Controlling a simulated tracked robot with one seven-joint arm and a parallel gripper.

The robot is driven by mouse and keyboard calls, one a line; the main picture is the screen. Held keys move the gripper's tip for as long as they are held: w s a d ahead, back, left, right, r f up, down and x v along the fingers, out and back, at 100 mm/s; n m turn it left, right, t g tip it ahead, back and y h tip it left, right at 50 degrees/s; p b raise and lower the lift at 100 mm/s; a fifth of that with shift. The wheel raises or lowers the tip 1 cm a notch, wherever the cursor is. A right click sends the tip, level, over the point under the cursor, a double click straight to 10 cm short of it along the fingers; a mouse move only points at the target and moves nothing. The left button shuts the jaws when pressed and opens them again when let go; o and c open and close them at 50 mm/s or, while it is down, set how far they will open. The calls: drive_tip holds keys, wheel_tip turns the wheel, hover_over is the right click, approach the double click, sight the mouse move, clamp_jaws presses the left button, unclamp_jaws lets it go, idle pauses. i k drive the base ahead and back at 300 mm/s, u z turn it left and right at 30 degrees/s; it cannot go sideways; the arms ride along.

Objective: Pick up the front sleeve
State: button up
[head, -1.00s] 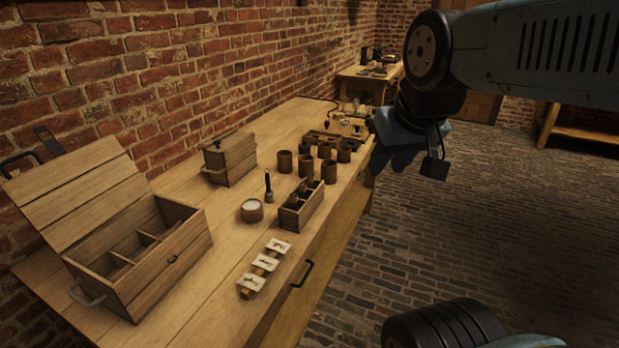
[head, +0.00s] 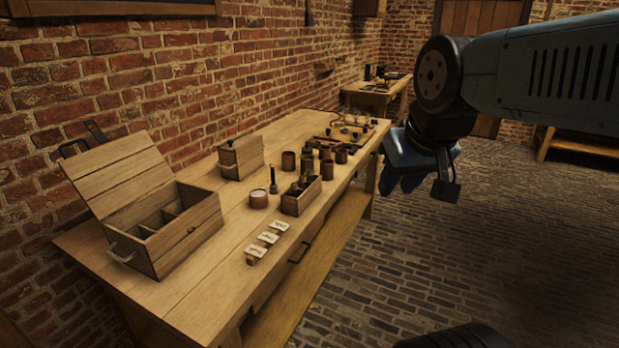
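Several brown cylindrical jars or sleeves stand on the workbench past the small wooden tray. One brown cylinder (head: 288,161) is at the left of the group, and another brown cylinder (head: 327,168) stands nearest the bench's front edge. I cannot tell from this view which is the front sleeve. My gripper (head: 402,178) hangs at the end of my arm, to the right of the bench's front edge and apart from the cylinders. Its fingers are dark and partly hidden, so its opening is unclear.
The wooden workbench (head: 195,285) carries an open compartmented box (head: 185,235), a closed wooden box (head: 240,158), a tray with dark items (head: 300,200), a white-topped round pot (head: 258,199) and cards (head: 268,238). The brick floor (head: 440,270) right of the bench is clear.

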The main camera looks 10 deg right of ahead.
sight(327, 170)
drive_tip(key=z, duration=0.2)
drive_tip(key=i, duration=0.9)
drive_tip(key=u, duration=3)
drive_tip(key=k, duration=0.85)
drive_tip(key=z, duration=0.05)
